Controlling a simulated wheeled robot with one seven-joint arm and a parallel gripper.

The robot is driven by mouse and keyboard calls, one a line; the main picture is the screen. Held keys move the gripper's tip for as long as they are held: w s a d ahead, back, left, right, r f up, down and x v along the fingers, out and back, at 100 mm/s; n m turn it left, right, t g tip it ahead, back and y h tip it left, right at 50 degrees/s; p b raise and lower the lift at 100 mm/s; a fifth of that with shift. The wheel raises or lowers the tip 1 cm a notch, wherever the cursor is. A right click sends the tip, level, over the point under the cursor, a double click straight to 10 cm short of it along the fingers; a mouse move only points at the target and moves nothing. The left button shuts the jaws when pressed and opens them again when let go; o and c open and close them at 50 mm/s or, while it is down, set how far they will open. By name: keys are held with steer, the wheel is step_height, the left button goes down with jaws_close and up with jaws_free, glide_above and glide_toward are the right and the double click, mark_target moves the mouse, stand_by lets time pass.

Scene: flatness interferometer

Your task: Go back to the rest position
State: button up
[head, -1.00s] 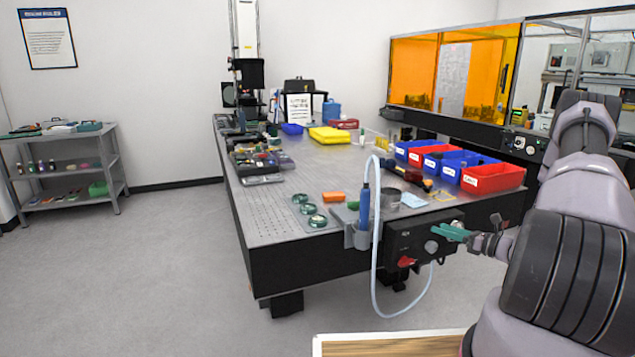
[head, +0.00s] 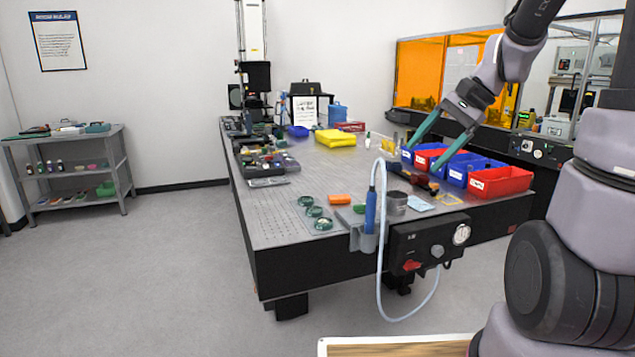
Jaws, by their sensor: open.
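My gripper (head: 423,159) is open, with two green fingers spread apart and pointing down and to the left. It appears in front of or above the row of blue and red bins at the right side of the optical table (head: 290,205). I see nothing held between the fingers. My arm reaches in from the right edge and hides part of the orange enclosure.
A red bin (head: 500,182) and blue bins stand at the table's right. A blue handpiece (head: 370,211) with a pale hose hangs at the front edge beside a black control box (head: 430,246). Shelves (head: 70,170) stand left. The floor (head: 150,280) at left is clear.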

steer(key=s+d+r+n+t+h, duration=0.1)
steer(key=s+r+n+t+h, duration=0.3)
steer(key=s+r, duration=0.4)
steer(key=s+n+t, duration=0.1)
steer(key=s+n, duration=0.1)
steer(key=s, duration=0.1)
steer(key=shift+s+r+h, duration=0.2)
steer(key=shift+s+h, duration=0.1)
stand_by(1.0)
